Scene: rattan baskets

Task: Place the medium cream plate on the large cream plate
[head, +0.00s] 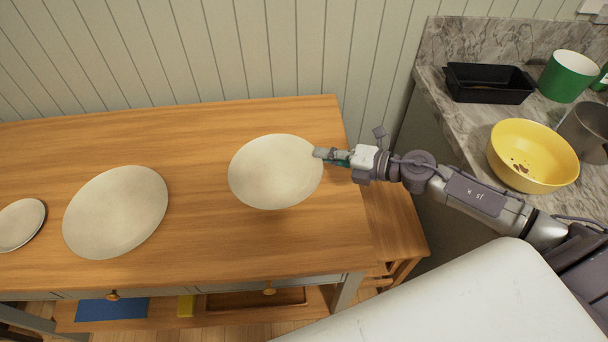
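The medium cream plate (276,172) lies on the right part of the wooden table in the head view. The large cream plate (115,211) lies to its left, with bare wood between them. My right gripper (326,154) comes in from the right, and its fingertips overlap the medium plate's right rim. It is seen from above and small, so I cannot tell whether the fingers are closed on the rim. The plate looks flat, and its contact with the table is hidden. My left gripper is not in view.
A smaller cream plate (20,223) lies at the table's far left. The wooden table (200,130) is otherwise clear. On the marble counter at right stand a yellow bowl (548,172), a black tray (488,95), a green cup (562,82) and a grey pot (588,120).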

